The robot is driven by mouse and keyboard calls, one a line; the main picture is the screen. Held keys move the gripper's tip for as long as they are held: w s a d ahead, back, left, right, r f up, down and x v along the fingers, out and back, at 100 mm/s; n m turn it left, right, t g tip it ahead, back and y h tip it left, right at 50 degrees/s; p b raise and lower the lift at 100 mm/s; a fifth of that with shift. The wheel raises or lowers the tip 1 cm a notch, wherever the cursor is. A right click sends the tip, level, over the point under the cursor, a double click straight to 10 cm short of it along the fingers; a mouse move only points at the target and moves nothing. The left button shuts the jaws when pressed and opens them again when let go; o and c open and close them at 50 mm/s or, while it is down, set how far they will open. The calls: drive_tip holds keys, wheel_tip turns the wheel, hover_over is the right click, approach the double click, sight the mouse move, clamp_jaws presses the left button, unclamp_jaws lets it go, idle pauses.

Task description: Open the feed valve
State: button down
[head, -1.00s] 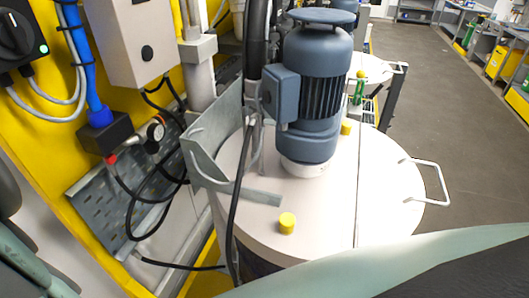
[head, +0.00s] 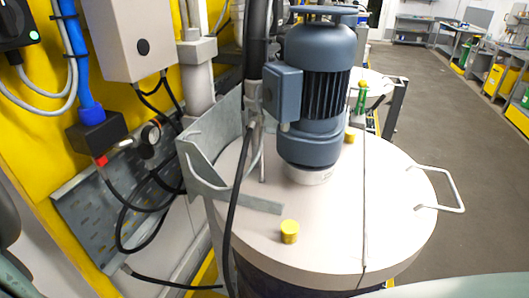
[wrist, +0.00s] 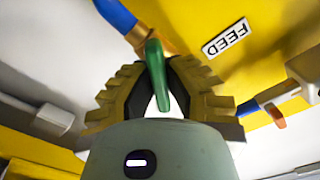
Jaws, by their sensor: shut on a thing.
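In the wrist view, my gripper (wrist: 160,85) is shut on a green lever handle (wrist: 153,62), with one ridged finger on each side of it. The handle meets a brass-coloured fitting (wrist: 139,37) at the end of a blue pipe (wrist: 116,14). A white label reading FEED (wrist: 226,38) is on the yellow panel (wrist: 205,17) to the right of the handle. The handle's lower end lies between the fingers. The head view does not show my gripper or this handle.
A second blue pipe with an orange-red handle (wrist: 276,117) is at the right in the wrist view. In the head view, a drum lid (head: 390,215) carries a blue-grey motor (head: 315,90). Black cables and a perforated tray (head: 95,200) are at left. Open floor (head: 450,110) lies at right.

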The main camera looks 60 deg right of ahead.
drive_tip(key=n, duration=0.1)
drive_tip(key=n+b, duration=0.1)
drive_tip(key=n, duration=0.1)
drive_tip(key=shift+a+f, duration=0.15)
drive_tip(key=shift+f, duration=0.2)
drive_tip(key=shift+r+n+b, duration=0.1)
drive_tip(key=shift+n+b, duration=1)
drive_tip(key=shift+n, duration=0.8)
drive_tip(key=c, duration=1)
unclamp_jaws()
drive_tip(key=shift+r, duration=0.15)
drive_tip(key=shift+s, duration=0.15)
drive_tip(key=v, duration=0.7)
drive_tip(key=shift+s+r, duration=0.1)
